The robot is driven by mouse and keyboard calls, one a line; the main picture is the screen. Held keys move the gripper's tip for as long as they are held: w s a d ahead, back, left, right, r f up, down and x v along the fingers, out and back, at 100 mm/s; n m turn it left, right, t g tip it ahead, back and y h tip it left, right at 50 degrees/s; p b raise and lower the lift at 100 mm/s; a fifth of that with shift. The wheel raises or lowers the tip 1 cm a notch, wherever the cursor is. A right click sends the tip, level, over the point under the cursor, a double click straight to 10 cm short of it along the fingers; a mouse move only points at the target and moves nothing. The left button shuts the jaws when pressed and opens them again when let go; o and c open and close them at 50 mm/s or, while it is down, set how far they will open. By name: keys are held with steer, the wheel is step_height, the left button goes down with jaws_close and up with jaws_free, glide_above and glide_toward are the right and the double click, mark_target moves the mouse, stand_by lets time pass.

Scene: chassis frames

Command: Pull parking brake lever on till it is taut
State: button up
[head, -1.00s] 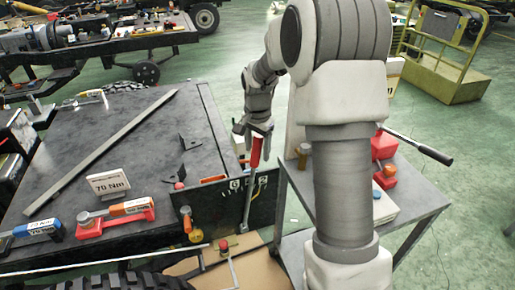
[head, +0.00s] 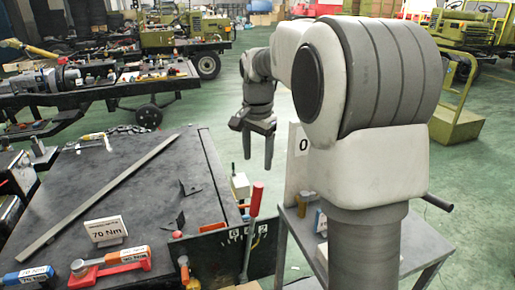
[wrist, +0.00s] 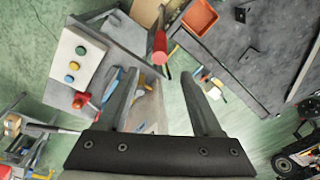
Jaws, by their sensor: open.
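The parking brake lever (head: 255,203) has a red handle and stands nearly upright, at the right edge of the dark chassis deck beside a plate with numbers. My gripper (head: 257,157) is open and empty, pointing down, above the handle and apart from it in the head view. In the wrist view the red handle (wrist: 160,46) shows end-on beyond the open fingers (wrist: 168,78), not between them. The lever's lower end is partly cut off in the head view, so I cannot tell how taut it is.
A grey side table (head: 292,222) stands right of the lever, partly hidden by my arm. Green floor lies open behind.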

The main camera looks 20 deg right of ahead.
mark_target(257, 198)
steer(key=shift+s+r, duration=0.1)
steer(key=shift+r, duration=0.8)
steer(key=shift+r+p, duration=0.1)
steer(key=shift+p, duration=0.2)
steer(key=f+m+p, duration=0.1)
steer(key=f+p, duration=0.1)
steer(key=f, duration=0.4)
steer(key=w+f+m+p, duration=0.1)
steer(key=f+m+p, duration=0.1)
steer(key=f, duration=0.4)
steer(key=f+m+g+p, duration=0.1)
steer(key=f+p, duration=0.1)
steer(key=f, duration=0.4)
steer(key=shift+w+d, duration=0.2)
steer(key=shift+w, duration=0.2)
jaws_close()
steer(key=shift+r, duration=0.1)
